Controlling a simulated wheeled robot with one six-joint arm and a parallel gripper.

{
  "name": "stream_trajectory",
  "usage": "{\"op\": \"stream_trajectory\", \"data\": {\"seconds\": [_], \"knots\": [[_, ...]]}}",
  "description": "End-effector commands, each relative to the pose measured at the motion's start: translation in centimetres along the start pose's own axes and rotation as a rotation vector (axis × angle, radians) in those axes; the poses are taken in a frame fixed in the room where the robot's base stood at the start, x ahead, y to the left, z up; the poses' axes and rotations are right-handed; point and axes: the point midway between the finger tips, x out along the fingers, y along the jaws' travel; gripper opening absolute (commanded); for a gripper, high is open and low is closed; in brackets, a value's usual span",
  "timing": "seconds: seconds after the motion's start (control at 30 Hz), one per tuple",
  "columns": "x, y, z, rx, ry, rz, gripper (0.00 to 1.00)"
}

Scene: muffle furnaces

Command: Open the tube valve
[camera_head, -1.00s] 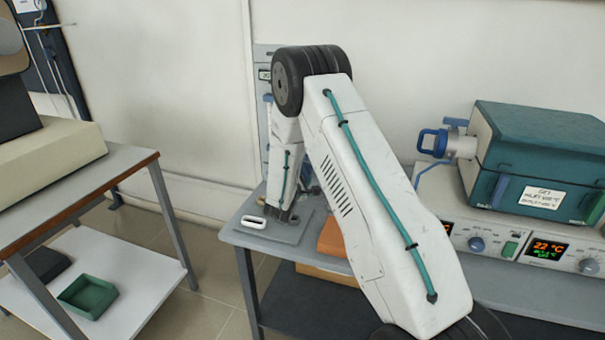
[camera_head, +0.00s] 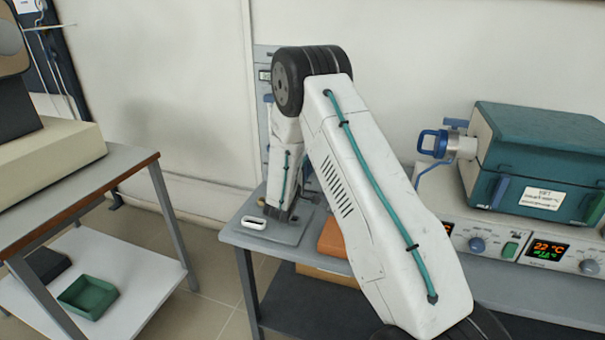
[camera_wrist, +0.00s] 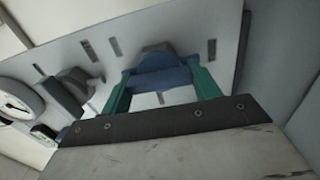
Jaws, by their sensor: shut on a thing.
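In the wrist view my gripper (camera_wrist: 160,76) has its two green fingers on either side of a blue valve handle (camera_wrist: 160,79), which is mounted on a light panel. The gripper is shut on this handle. Part of the handle's mount is hidden behind it. In the head view the panel (camera_head: 263,60) stands against the wall, mostly behind my arm, and my gripper is hidden there.
A round gauge (camera_wrist: 18,103) and a grey knob (camera_wrist: 80,84) sit left of the handle in the wrist view. A teal furnace (camera_head: 540,145) with a blue-handled tube fitting (camera_head: 433,142) stands right of my arm. An orange block (camera_head: 331,238) lies on the table by my arm.

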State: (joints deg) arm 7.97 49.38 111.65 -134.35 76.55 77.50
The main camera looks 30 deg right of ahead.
Motion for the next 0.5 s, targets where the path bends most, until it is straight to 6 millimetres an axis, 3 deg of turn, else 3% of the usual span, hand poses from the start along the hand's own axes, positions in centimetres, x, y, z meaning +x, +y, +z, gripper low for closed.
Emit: {"op": "stream_trajectory", "data": {"seconds": [0.23, 0.27, 0.3, 0.5], "knots": [[-0.13, -0.32, 0.24, -0.003, -0.004, -0.007, 0.39], [-0.12, -0.32, 0.24, -0.003, -0.004, -0.006, 0.70], [-0.12, -0.30, 0.22, -0.003, -0.004, -0.006, 0.81], [-0.09, -0.17, 0.07, -0.002, -0.001, -0.003, 0.84]]}}
